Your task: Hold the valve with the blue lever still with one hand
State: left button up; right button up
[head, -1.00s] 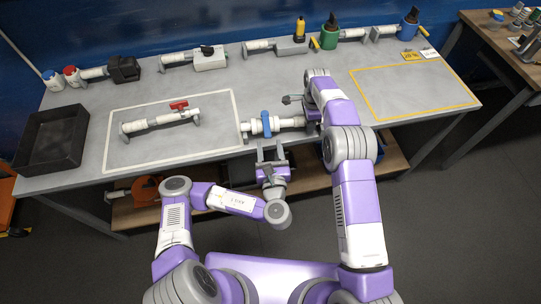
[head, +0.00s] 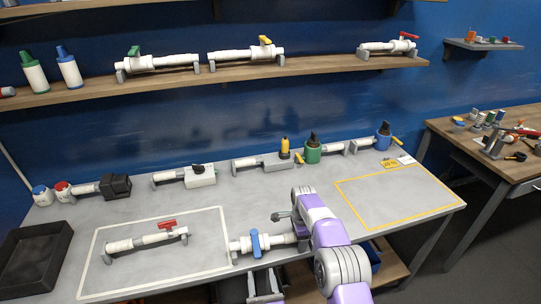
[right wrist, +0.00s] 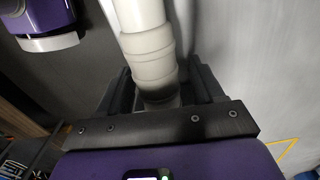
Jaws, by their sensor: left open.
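The valve with the blue lever (head: 255,243) lies on the front part of the table, just right of the white-outlined area, its white pipe running left to right. My right gripper (head: 303,242) is at the pipe's right end, mostly hidden by my arm in the head view. In the right wrist view, the white pipe (right wrist: 146,45) runs between the dark fingers of this gripper (right wrist: 160,90), which appear closed on it. My left gripper (head: 265,284) is open and empty, at the table's front edge just below the valve.
A red-lever valve (head: 146,240) lies inside the white outline. A black tray (head: 35,255) sits at the left. Several fittings and bottles line the table's back. The yellow-outlined area (head: 395,200) is empty. A shelf (head: 210,75) above holds more valves.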

notch_tip(320, 180, up, 12)
jog(key=shift+r, duration=0.1)
dwell(0.6)
